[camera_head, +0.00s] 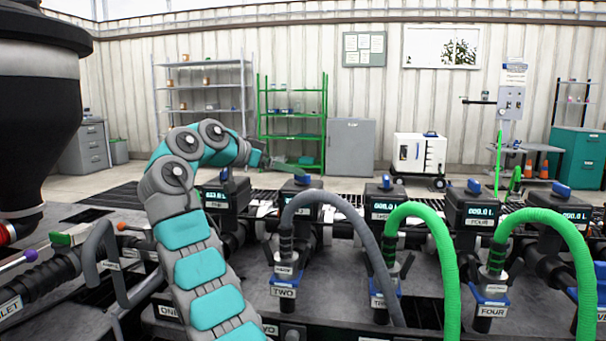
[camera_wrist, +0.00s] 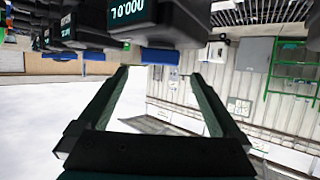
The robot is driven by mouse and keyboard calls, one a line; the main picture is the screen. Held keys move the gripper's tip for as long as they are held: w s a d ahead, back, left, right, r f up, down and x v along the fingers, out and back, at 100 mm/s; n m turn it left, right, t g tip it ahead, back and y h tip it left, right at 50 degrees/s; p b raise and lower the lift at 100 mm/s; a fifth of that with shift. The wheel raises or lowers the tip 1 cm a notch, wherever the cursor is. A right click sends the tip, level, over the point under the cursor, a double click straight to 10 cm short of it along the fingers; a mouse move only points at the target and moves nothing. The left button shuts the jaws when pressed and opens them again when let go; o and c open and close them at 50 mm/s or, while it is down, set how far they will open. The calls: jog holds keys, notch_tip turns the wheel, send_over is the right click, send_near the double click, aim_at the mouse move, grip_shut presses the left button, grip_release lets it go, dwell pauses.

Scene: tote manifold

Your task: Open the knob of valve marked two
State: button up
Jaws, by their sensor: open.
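The manifold label reading TWO (camera_head: 284,292) hangs below a grey hose fitting in the head view. Behind that hose stands a dark meter box (camera_head: 300,200) with a blue knob (camera_head: 302,180) on top, apparently valve two's. My gripper (camera_head: 306,163) is close above and behind this knob, its fingers pointing right. In the wrist view, which looks upside down, my gripper (camera_wrist: 158,73) is open with nothing held. A blue knob (camera_wrist: 160,56) under a dark meter box (camera_wrist: 135,18) shows between and beyond the fingertips. I cannot tell whether they touch it.
A grey hose (camera_head: 345,205) arches in front of valve two, and a green hose (camera_head: 435,220) stands to its right. Other meter boxes with blue knobs, such as the one at valve three (camera_head: 385,205), line the manifold. A white wheeled cabinet (camera_head: 420,152) stands behind on open floor.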

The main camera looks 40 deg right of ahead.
aim_at(302, 178)
jog(key=x, duration=0.6)
jog(key=shift+d+p, duration=0.25)
jog(key=shift+p, duration=0.15)
jog(key=shift+c, duration=0.2)
jog(key=c, duration=1.3)
jog(key=shift+f+b, duration=0.15)
jog(key=shift+b, duration=0.15)
